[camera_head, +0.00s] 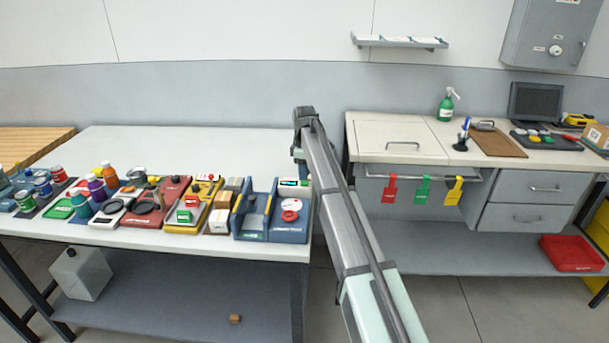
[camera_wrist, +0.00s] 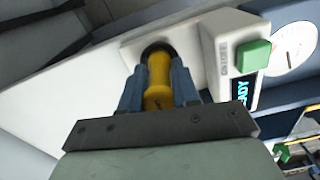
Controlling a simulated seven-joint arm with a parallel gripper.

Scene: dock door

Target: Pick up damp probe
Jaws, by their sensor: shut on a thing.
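In the wrist view a yellow handle (camera_wrist: 158,75), which I take to be the damp probe, stands between the two blue-grey fingers of my gripper (camera_wrist: 157,88). The fingers are shut on it from both sides. Its far end meets a dark ring on a white block; I cannot tell whether it sits in the block or is clear of it. Next to it is a white unit (camera_wrist: 222,45) with a green button (camera_wrist: 253,55) and a lit display reading "READY" in part.
The white table (camera_head: 190,146) is crowded at the front with bottles and cases. A blue tray (camera_head: 290,236) with a red ring and white discs stands near my arm. The table's back is clear. A workbench (camera_head: 395,135) stands right, across a gap.

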